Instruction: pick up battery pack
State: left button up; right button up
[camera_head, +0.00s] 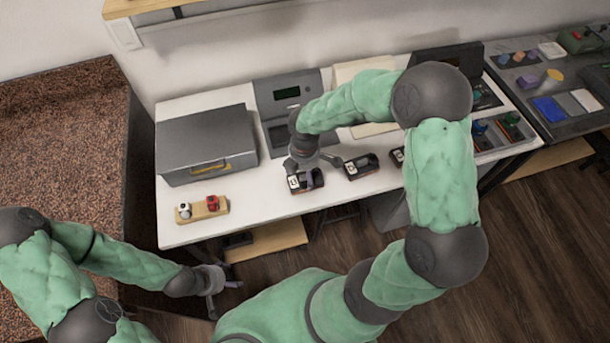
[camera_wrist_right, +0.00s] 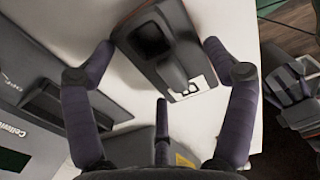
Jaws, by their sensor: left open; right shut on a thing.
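A dark battery pack with orange trim and a white label (camera_head: 294,182) is at the front edge of the white table, under my right gripper (camera_head: 314,172). In the right wrist view the battery pack (camera_wrist_right: 172,62) lies between the purple-grey fingers of my right gripper (camera_wrist_right: 160,48), which is shut on it. I cannot tell whether it is clear of the table. Similar packs stand to its right, one in the middle (camera_head: 361,167) and one partly hidden by my arm (camera_head: 398,155). My left gripper (camera_head: 222,285) is open and empty, low in front of the table.
A grey box (camera_head: 205,140) stands at the table's left, with a wooden block holding small red and white parts (camera_head: 203,208) before it. A grey device with a screen (camera_head: 288,95) stands behind the packs. The front left tabletop is mostly clear.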

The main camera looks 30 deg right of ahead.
notch_tip(320, 180, up, 3)
jog(key=shift+r+p, duration=0.1)
jog(key=shift+p, duration=0.85)
jog(key=s+d+r+p, duration=0.4)
jog(key=s+r, duration=0.5)
jog(key=s, duration=0.4)
jog(key=shift+s+r+p, duration=0.25)
jog(key=shift+r+p, duration=0.15)
jog(key=shift+p, duration=0.35)
jog(key=shift+w, duration=0.1)
